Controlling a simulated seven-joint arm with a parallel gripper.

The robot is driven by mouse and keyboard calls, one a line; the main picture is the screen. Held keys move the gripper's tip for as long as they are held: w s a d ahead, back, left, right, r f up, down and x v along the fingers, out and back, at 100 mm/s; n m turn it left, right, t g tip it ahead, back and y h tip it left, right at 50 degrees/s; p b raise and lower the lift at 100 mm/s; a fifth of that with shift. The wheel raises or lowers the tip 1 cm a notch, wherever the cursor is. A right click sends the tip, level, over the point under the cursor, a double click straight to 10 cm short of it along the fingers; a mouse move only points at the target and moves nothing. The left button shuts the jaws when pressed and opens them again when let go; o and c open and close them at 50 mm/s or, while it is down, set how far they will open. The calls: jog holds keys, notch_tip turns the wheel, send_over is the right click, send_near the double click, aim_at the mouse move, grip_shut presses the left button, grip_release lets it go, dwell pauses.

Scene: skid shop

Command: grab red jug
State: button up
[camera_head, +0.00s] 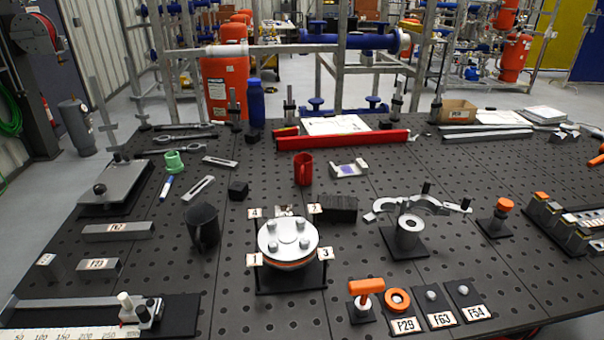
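A red jug (303,169), small and mug-like with a handle, stands upright on the black perforated table (420,295). It is near the middle of the head view, just behind the round flange stand. Nothing stands in front of it and its body shows clearly. My gripper is not in the head view.
A black jug (203,227) stands to the left and nearer. A round metal flange (287,240) on a stand is in front, with a black block (340,208) beside it. A silver bracket (349,169) sits to the red jug's right, and a long red bar (343,140) lies behind.

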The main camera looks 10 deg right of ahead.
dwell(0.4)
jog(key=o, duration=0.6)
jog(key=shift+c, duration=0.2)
